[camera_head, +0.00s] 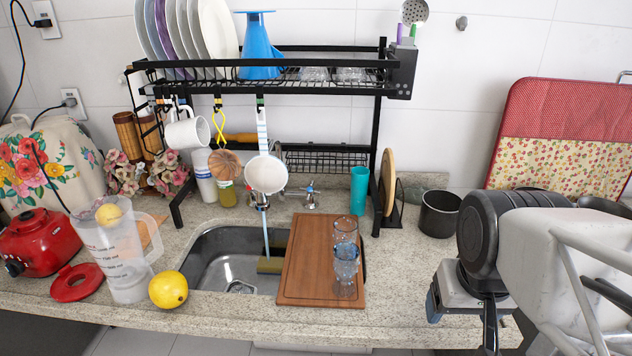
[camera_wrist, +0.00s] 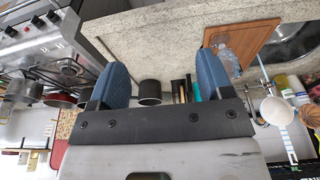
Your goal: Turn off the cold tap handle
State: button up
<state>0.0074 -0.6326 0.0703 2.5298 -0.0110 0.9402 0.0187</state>
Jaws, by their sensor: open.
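The tap handle with a blue mark (camera_head: 311,196) stands behind the sink, right of the spout. A thin blue-white stream of water (camera_head: 266,235) falls into the sink (camera_head: 205,250). My gripper (camera_head: 434,303) is at the right, near the counter's front edge, well apart from the tap. In the wrist view my gripper (camera_wrist: 162,76) shows two blue pads spread wide with nothing between them.
A cutting board (camera_head: 300,262) with two glasses covers the sink's right part. A black rack (camera_head: 380,120) stands over the sink, with mugs and utensils hanging. A teal cup (camera_head: 359,190) and a dark pot (camera_head: 439,214) stand right of the tap. Counter between board and gripper is clear.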

jog(key=shift+w+r, duration=0.1)
jog(key=shift+w, duration=0.3)
jog(key=shift+c, duration=1.1)
jog(key=shift+m+t, duration=0.3)
jog(key=shift+t, duration=0.6)
jog(key=w+a, duration=0.1)
jog(key=w, duration=0.3)
jog(key=w+r, duration=0.1)
jog(key=w, duration=0.4)
jog(key=w+a+r, duration=0.1)
jog(key=w, duration=0.4)
jog(key=shift+a, duration=0.3)
jog(key=shift+c, duration=1.4)
jog(key=w+a+f+t, duration=0.1)
jog(key=w+a, duration=0.2)
jog(key=w, duration=0.5)
jog(key=w+a+t, duration=0.1)
jog(key=w+a, duration=0.2)
jog(key=w, duration=0.5)
jog(key=t+y, duration=0.2)
jog(key=t, duration=0.1)
send_near(312, 182)
jog(key=w, duration=0.1)
jog(key=shift+d+f+m, duration=0.1)
jog(key=shift+f+m, duration=0.25)
jog(key=shift+m, duration=0.05)
jog(key=shift+w, duration=0.1)
jog(key=shift+x, duration=3.85)
